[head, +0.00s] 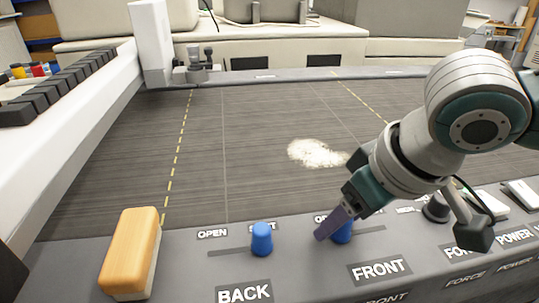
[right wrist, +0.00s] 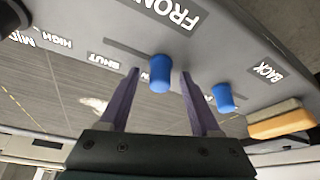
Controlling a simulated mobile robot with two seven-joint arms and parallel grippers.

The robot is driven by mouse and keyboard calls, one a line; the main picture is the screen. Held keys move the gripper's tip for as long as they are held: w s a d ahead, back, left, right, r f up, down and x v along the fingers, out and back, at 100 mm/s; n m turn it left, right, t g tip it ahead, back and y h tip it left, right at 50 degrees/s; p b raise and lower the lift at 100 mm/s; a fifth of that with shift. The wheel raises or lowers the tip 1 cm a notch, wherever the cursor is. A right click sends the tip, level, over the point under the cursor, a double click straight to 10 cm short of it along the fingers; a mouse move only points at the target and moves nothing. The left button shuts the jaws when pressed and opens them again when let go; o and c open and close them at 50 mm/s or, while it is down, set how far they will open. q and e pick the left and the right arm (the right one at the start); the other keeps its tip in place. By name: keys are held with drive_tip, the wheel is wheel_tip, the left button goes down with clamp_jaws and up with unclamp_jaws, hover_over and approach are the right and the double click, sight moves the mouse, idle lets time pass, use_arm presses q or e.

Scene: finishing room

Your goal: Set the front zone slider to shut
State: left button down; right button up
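The front zone slider's blue knob (head: 342,232) stands in its slot above the FRONT label, partly hidden by my right gripper (head: 335,227) in the head view. In the right wrist view the knob (right wrist: 160,73) shows between the two purple fingers of the right gripper (right wrist: 159,78), which are apart, one on each side. I cannot tell if either finger touches it. The slot (right wrist: 125,50) runs free from the knob toward the SHUT label (right wrist: 105,60); the knob is away from that end. My left gripper is not in view.
The back slider's blue knob (head: 262,239) stands to the left on the same panel. A wooden-topped block (head: 131,250) lies farther left. Switches and a dark dial (head: 436,208) are to the right. White dust (head: 316,153) lies on the dark bed behind the panel.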

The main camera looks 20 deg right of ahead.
clamp_jaws()
idle(0.3)
idle(0.9)
